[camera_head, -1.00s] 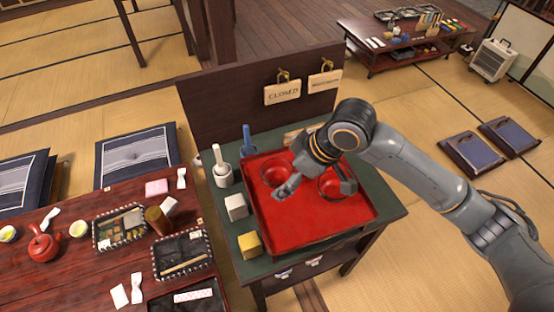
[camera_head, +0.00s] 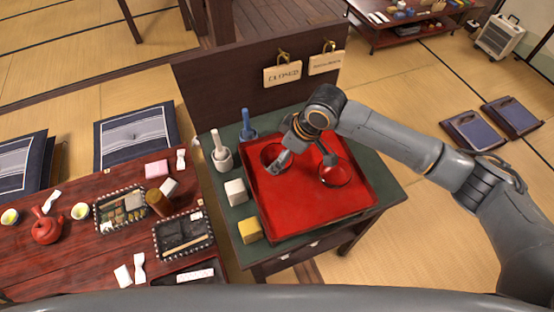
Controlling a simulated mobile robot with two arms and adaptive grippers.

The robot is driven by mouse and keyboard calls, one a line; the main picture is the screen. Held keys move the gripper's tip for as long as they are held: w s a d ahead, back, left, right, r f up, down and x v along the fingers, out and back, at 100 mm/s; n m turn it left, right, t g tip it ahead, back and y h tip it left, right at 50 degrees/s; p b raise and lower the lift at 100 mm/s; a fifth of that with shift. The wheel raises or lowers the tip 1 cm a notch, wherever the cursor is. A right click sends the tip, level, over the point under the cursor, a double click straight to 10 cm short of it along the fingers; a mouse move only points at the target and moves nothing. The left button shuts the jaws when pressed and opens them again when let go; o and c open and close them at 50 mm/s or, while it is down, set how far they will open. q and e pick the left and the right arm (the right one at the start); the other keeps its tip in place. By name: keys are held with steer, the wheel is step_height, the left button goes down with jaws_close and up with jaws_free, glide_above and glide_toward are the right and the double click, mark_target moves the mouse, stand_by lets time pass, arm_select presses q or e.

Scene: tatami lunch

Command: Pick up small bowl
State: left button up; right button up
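Two small red bowls sit on the red tray (camera_head: 310,217) on the dark green cabinet top. The left bowl (camera_head: 268,153) is toward the tray's back left; the right bowl (camera_head: 336,178) is near the middle right. My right gripper (camera_head: 304,162) hangs over the back of the tray with its fingers spread and nothing visibly between them. One finger overlaps the left bowl and hides part of it. The other finger is just behind the right bowl. I cannot tell if either finger touches a bowl. My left gripper is not in view.
Left of the tray stand a white mortar with pestle (camera_head: 222,157), a blue bottle-like item (camera_head: 247,126), a white block (camera_head: 235,192) and a yellow block (camera_head: 250,230). A dark panel with hanging signs rises behind. A low table (camera_head: 95,255) with dishes is at left.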

mark_target(271, 152)
steer(key=x, duration=0.4)
steer(key=shift+a+f+p, duration=0.1)
steer(key=shift+f+p, duration=0.05)
steer(key=shift+p, duration=0.25)
steer(key=c, duration=1.1)
